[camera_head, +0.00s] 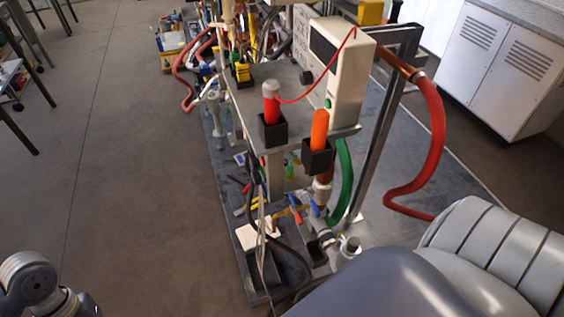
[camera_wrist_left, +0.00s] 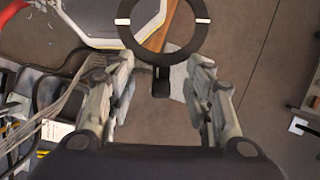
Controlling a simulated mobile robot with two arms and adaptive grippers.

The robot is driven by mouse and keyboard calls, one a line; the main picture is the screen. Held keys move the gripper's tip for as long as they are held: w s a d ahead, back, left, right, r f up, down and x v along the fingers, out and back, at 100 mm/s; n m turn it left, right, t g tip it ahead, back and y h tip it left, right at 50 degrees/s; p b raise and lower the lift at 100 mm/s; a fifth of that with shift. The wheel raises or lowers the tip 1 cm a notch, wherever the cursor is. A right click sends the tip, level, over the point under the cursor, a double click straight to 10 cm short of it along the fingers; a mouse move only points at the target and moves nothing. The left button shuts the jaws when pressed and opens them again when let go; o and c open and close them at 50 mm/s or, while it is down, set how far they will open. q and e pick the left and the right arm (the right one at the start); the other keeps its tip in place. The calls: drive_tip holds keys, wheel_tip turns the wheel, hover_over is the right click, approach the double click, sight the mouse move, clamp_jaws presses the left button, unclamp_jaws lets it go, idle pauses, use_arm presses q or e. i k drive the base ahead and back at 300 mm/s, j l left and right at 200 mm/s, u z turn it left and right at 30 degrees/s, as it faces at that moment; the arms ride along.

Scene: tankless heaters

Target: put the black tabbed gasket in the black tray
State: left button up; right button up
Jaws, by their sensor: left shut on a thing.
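The black tabbed gasket (camera_wrist_left: 160,53) shows in the left wrist view as a dark ring with a short tab pointing down. Light marks sit on its left and right sides. My left gripper (camera_wrist_left: 162,66) is shut on it, with the tab between the fingers and the ring beyond the fingertips. The exact contact is hard to see. In the head view, neither the gasket nor a gripper shows. A dark, shallow, box-like form (camera_head: 287,266) lies low on the bench's near end; I cannot tell if it is the black tray.
A cluttered bench holds a white instrument (camera_head: 338,70), an orange-handled tool (camera_head: 319,129) and a red-topped tool (camera_head: 271,106) in dark holders. A thick red hose (camera_head: 436,130) loops at right. White cabinets (camera_head: 500,70) stand behind.

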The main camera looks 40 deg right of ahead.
sight(262, 270)
drive_tip(key=l, duration=0.4)
drive_tip(key=k+l+u, duration=0.15)
drive_tip(key=l, duration=0.25)
drive_tip(key=k+l, duration=0.1)
drive_tip(key=l, duration=0.3)
drive_tip(key=k+l+u, duration=0.15)
drive_tip(key=l, duration=0.6)
drive_tip(key=k+l+u, duration=0.15)
drive_tip(key=l, duration=0.25)
